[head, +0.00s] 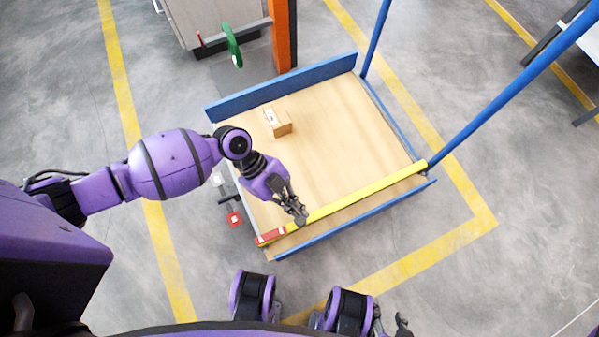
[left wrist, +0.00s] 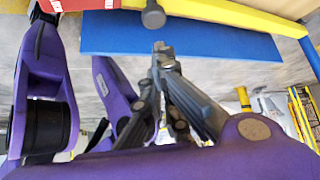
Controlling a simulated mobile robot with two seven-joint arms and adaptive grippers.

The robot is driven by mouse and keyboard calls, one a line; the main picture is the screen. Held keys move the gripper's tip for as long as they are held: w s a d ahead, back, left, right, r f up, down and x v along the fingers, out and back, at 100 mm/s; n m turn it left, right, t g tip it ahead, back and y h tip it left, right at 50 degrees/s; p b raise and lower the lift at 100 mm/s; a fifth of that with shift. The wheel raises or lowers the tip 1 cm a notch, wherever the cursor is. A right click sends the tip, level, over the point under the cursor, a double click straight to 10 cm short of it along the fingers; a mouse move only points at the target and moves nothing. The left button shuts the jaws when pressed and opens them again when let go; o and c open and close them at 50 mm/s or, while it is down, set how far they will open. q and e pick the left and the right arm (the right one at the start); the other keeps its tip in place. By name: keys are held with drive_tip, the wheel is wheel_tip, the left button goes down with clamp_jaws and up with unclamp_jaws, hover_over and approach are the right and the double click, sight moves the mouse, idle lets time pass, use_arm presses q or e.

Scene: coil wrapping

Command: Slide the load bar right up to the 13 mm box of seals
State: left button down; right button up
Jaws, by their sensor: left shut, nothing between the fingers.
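The load bar (head: 350,203) is a long yellow bar with a red end at the left. It lies across the near part of the cart deck. It also shows at the top of the left wrist view (left wrist: 235,14). The small cardboard box (head: 283,128) with a white label sits near the far left of the deck, well apart from the bar. My left gripper (head: 298,211) is shut and empty at the bar's left half; its fingers also show in the left wrist view (left wrist: 162,58). Touch is unclear. My right gripper (head: 402,325) is barely visible at the bottom edge.
The wooden deck (head: 340,130) is clear between bar and box. A blue rail (head: 285,85) bounds the far side, another blue rail (head: 350,222) the near side. Blue posts rise at the right. A dark round knob (left wrist: 153,15) shows beside the bar.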

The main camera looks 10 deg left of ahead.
use_arm(q)
drive_tip(key=b+x, duration=0.1)
drive_tip(key=x, duration=0.7)
drive_tip(key=shift+s+d+f, duration=0.1)
drive_tip(key=shift+d+f, duration=0.1)
use_arm(e)
drive_tip(key=shift+d+f, duration=0.1)
drive_tip(key=shift+f, duration=0.45)
drive_tip(key=shift+f, duration=0.1)
